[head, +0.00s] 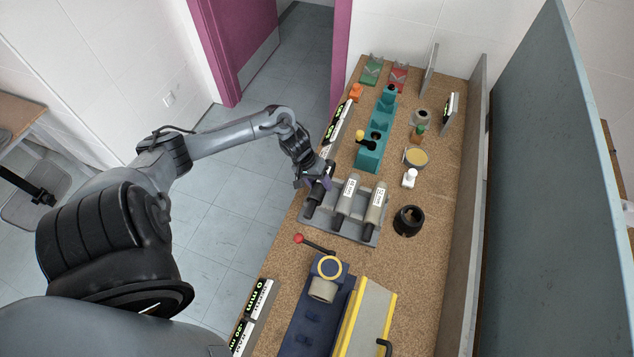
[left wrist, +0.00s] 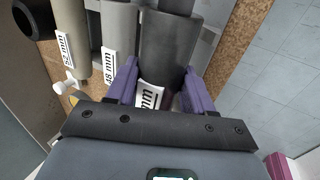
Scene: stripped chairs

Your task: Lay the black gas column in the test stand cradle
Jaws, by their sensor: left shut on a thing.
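The black gas column (head: 317,194) lies in the left slot of a grey rack (head: 343,227) on the bench. My left gripper (head: 314,182) is above it, shut on its upper part. In the left wrist view the purple fingers sit on either side of the dark column (left wrist: 168,42), whose white label is partly hidden. Two paler columns lie beside it: a grey one (head: 347,196) and a beige one (head: 375,205). I cannot tell for sure which fixture is the test stand cradle; a teal stand (head: 369,157) with a yellow-knobbed lever is behind the rack. My right gripper is out of view.
A navy fixture (head: 304,314) with a red-knobbed lever and a yellow-edged ramp (head: 372,318) are in front. A black ring (head: 408,221) and a white fitting (head: 410,178) stand right. Green (head: 371,73) and red (head: 399,77) holders are at the back. A tall panel (head: 540,200) bounds the right side.

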